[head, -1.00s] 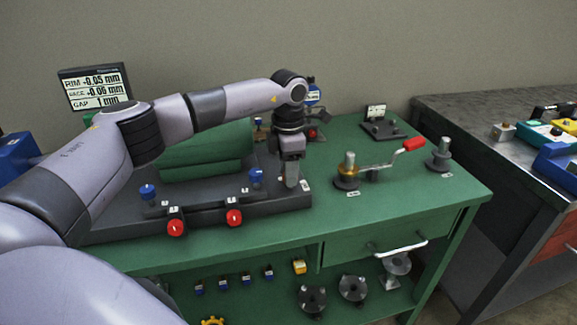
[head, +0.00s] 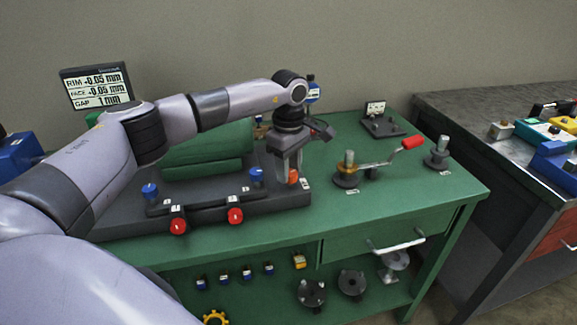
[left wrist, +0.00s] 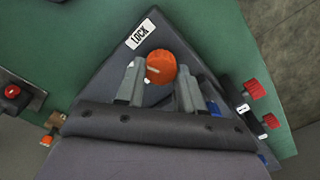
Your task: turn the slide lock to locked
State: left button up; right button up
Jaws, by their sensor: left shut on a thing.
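The slide lock is an orange round knob (left wrist: 161,66) with a pale pointer mark, on the dark base next to a white LOCK label (left wrist: 141,34). My left gripper (left wrist: 160,77) is shut on the knob, one finger on each side. In the head view, part of the orange knob (head: 293,177) shows at the fingers of my left gripper (head: 287,172), at the right end of the dark base plate (head: 230,207). I cannot tell from the mark whether the lock is locked. My right gripper is not in view.
Blue knobs (head: 256,177) and red knobs (head: 235,216) stand left of the gripper. A post with a red-handled crank (head: 412,142) stands to the right on the green bench (head: 400,190). A display (head: 97,86) stands behind my arm.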

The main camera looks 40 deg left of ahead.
aim_at(290, 171)
pick_arm(q)
jog(key=shift+w+d+m, duration=0.1)
jog(key=shift+m, duration=1.9)
jog(key=o, duration=1)
jog(key=shift+o, duration=0.2)
jog(key=shift+r, duration=0.15)
notch_tip(290, 171, up, 7)
